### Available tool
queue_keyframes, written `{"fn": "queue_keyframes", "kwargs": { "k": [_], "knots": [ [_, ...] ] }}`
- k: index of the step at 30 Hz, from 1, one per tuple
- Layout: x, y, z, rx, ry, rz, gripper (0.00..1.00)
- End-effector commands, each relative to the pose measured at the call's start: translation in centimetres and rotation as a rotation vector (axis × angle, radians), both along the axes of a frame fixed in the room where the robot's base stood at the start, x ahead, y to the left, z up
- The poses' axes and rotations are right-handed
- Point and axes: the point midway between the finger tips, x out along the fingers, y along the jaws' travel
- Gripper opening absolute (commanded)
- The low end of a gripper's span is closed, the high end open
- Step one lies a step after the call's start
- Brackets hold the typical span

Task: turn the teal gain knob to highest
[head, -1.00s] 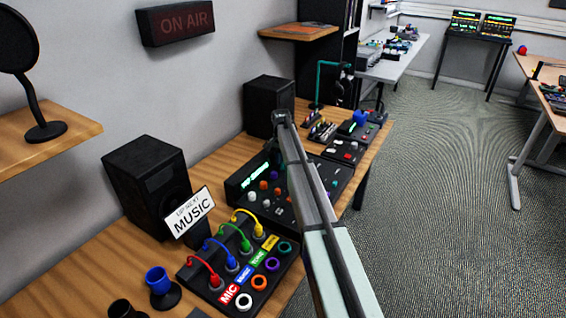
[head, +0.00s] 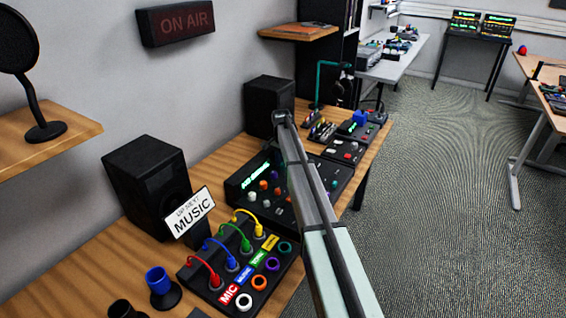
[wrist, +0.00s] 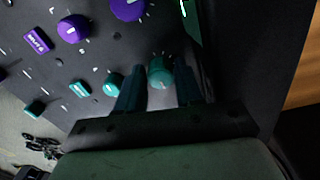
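In the wrist view a teal knob (wrist: 160,73) with a pale pointer mark sits on the dark mixer panel (wrist: 100,50). My gripper (wrist: 159,85) has one finger on each side of this knob. The fingers appear to touch its sides. A second, smaller teal knob (wrist: 113,84) is just left of the left finger, beside a teal label (wrist: 80,88) too blurred to read. In the head view my arm crosses in front of the mixer (head: 236,190) and hides my fingertips and the held knob.
Purple knobs (wrist: 74,28) stand farther up the panel. In the head view a patch box (head: 200,277) with coloured cables is in front of the mixer. Black speakers (head: 145,180) stand along the wall. A headphone stand (head: 320,85) is behind the mixer.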

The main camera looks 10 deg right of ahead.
Motion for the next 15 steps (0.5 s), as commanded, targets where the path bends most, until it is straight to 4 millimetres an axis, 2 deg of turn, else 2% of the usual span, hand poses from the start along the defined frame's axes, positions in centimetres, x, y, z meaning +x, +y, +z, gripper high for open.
{"fn": "queue_keyframes", "kwargs": {
  "k": [1,6,15],
  "knots": [
    [0.00,0.00,0.02,0.000,-0.001,0.000,0.41],
    [0.06,-0.03,0.06,-0.001,-0.002,0.000,0.56],
    [0.14,-0.04,0.09,-0.001,-0.003,0.001,0.56]
  ]
}}
